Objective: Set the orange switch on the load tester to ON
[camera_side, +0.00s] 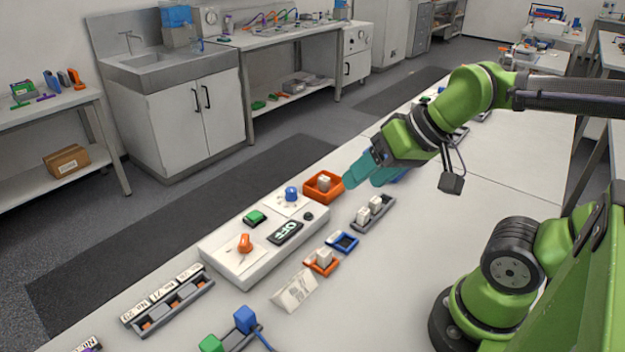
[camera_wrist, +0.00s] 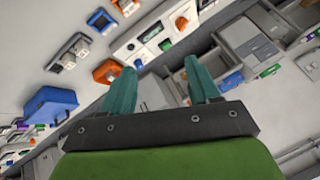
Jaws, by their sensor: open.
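The load tester (camera_side: 222,258) is a long white box on the bench. Its orange switch (camera_side: 245,243) is at the near end, beside a dark display (camera_side: 285,232) that appears to read OFF. It also has a green button (camera_side: 254,217) and a blue knob (camera_side: 291,193). In the wrist view the orange switch (camera_wrist: 181,22) is near the top, beyond my fingertips. My gripper (camera_side: 357,175) has teal fingers, open and apparently empty, above the bench past the blue-knob end. The wrist view shows the gap between the fingers (camera_wrist: 163,67).
An orange tray (camera_side: 311,194) with a white block adjoins the tester's far end. A grey holder (camera_side: 360,226), a blue tray (camera_side: 342,243) and a small orange tray (camera_side: 322,270) lie along its right side. A white card (camera_side: 293,291) and a numbered rack (camera_side: 174,311) are nearer.

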